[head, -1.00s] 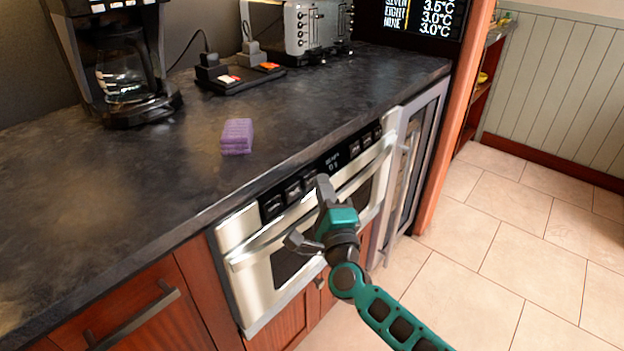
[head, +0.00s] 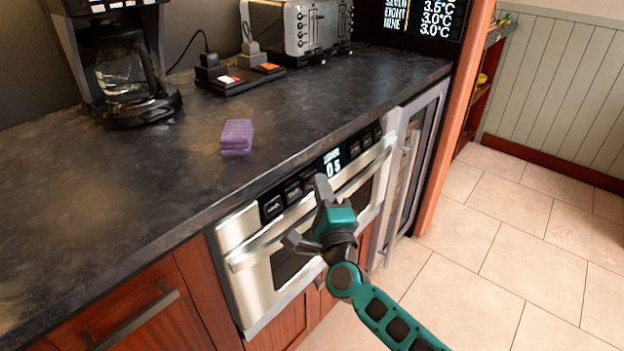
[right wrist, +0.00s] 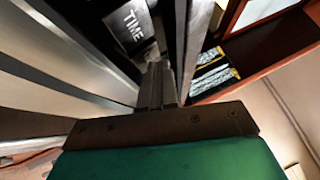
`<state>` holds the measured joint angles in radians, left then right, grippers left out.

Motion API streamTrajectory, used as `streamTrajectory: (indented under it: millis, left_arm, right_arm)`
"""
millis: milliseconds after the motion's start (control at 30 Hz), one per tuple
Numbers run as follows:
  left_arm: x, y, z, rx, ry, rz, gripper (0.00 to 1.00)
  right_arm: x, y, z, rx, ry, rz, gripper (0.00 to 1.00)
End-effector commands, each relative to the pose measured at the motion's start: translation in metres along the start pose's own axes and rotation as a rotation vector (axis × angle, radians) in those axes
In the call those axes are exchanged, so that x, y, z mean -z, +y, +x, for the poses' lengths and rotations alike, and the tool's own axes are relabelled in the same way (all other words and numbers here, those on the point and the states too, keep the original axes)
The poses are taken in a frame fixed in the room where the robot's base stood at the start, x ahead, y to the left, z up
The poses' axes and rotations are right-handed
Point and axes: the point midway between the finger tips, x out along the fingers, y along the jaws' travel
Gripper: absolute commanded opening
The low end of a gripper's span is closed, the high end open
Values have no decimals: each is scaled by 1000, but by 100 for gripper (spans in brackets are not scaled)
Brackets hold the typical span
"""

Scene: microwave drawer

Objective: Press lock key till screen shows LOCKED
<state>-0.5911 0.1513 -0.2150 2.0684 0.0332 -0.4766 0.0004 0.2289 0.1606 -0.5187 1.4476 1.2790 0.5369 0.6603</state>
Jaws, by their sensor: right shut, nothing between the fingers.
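The microwave drawer (head: 245,226) is set under the counter, with a black key strip along its top. Its screen (head: 333,164) is lit and shows large digits like "0 5" under a small line that I cannot read. Dark keys (head: 272,207) lie left of the screen and more keys (head: 367,140) lie right of it; I cannot tell which is the lock key. My right gripper (head: 321,184) is shut and empty, its tips at the strip just below-left of the screen. In the right wrist view its fingers (right wrist: 158,88) are beside a key marked TIME (right wrist: 133,24); contact is unclear.
The drawer's bar handle (head: 245,257) runs just below the keys, close to my gripper. A purple sponge (head: 237,137) lies on the dark counter (head: 100,200). A coffee maker (head: 122,75) and a toaster (head: 300,28) stand behind. The tiled floor at right is clear.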

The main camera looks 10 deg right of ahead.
Motion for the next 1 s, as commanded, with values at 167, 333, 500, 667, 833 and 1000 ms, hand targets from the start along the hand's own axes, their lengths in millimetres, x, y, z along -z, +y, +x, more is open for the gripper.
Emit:
streamTrajectory:
  millis: [167,333,500,667,833,1000]
  left_arm:
    - [5,-1,-4,0,-2,5,87]
    - [6,-1,-5,0,-2,5,87]
    - [5,-1,-4,0,-2,5,87]
    - [8,0,-7,0,-3,4,87]
    - [16,0,-12,0,-3,1,87]
    - [22,2,-15,0,-2,-5,87]
  right_arm:
    - [4,-6,-6,-1,0,0,0]
    - [7,-7,-10,0,-1,-1,0]
    - [7,-7,-10,0,-1,-1,0]
    - [9,-10,-13,-1,0,-2,0]
    - [18,-20,-25,-2,0,-1,0]
    - [26,-28,-36,-1,0,-2,0]
